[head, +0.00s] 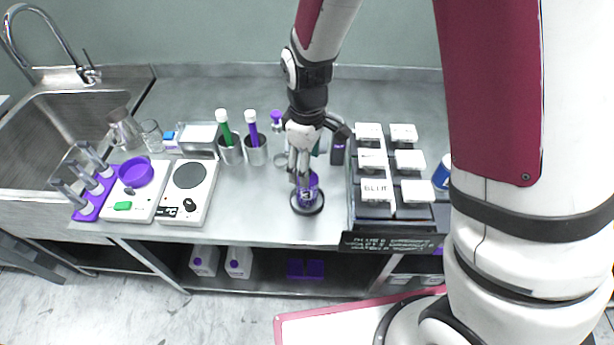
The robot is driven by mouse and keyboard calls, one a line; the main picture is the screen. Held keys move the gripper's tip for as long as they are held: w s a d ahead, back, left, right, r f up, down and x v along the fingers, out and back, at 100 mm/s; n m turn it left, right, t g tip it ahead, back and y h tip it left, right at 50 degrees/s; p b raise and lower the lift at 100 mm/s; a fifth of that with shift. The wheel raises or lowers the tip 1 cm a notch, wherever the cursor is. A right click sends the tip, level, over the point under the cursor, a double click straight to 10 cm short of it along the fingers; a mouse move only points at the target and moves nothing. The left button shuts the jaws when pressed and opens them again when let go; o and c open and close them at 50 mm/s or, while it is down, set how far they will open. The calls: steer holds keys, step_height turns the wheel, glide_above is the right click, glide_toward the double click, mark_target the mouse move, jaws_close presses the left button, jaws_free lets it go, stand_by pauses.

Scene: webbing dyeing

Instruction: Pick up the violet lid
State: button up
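My gripper (301,174) points down at the middle of the counter, right over a small violet jar-like thing (307,193) with a pale mark on its side. That thing stands on a round black base (308,208). My fingers reach its top, but I cannot tell whether they touch it or are closed on it. A separate violet lid is not clear there; the gripper hides the top. Another violet top (276,116) shows behind, left of my wrist. A violet round dish (136,172) sits on a white scale at the left.
A black rack of white-topped boxes (391,215) stands close right of my gripper. Cups with a green and a violet stick (255,152) stand left. A hot plate (188,192) and sink (70,105) lie farther left. The counter between hot plate and gripper is clear.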

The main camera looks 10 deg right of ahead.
steer(key=shift+s+f, duration=0.1)
steer(key=shift+f, duration=1.5)
steer(key=c, duration=1.1)
steer(key=shift+o, duration=0.2)
steer(key=shift+r, duration=0.2)
